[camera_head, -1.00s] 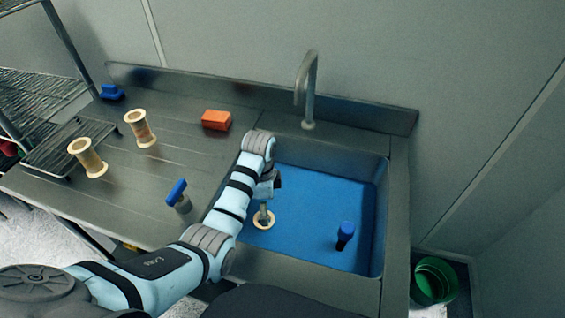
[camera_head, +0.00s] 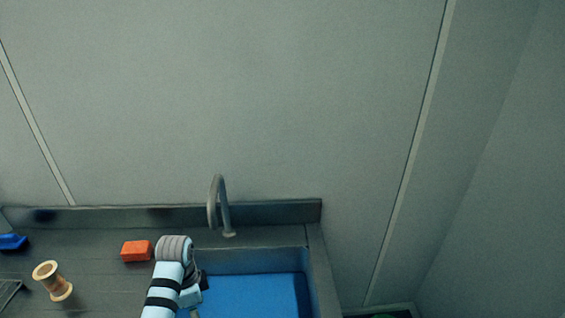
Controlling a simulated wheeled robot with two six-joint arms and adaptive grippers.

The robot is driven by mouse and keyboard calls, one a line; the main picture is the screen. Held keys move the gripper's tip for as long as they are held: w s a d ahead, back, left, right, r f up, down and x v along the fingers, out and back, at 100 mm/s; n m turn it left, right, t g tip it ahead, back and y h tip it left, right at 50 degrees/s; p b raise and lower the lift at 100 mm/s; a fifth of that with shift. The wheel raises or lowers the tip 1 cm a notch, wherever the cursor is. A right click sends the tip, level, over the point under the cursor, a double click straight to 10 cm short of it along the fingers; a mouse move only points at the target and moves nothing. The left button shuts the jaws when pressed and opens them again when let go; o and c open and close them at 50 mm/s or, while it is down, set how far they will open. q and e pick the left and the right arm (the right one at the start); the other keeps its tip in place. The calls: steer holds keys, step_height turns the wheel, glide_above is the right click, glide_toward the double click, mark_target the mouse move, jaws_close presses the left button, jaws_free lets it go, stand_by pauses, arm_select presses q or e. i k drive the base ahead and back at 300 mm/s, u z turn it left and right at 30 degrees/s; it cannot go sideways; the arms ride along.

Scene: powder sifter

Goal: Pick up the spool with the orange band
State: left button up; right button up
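I cannot tell clearly whether that middle is an orange band. My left arm comes up from the bottom edge, and its gripper (camera_head: 191,298) points down over the sink (camera_head: 250,291). The fingertips are cut off by the bottom edge, so I cannot see whether they are open or hold anything. The gripper is well to the right of the spool and apart from it. My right gripper is not in view.
An orange block (camera_head: 136,251) lies on the counter between the spool and my arm. A blue object (camera_head: 13,242) is at the far left. A faucet (camera_head: 219,207) rises behind the sink. A wall closes off the back.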

mark_target(47, 273)
steer(key=k, duration=1)
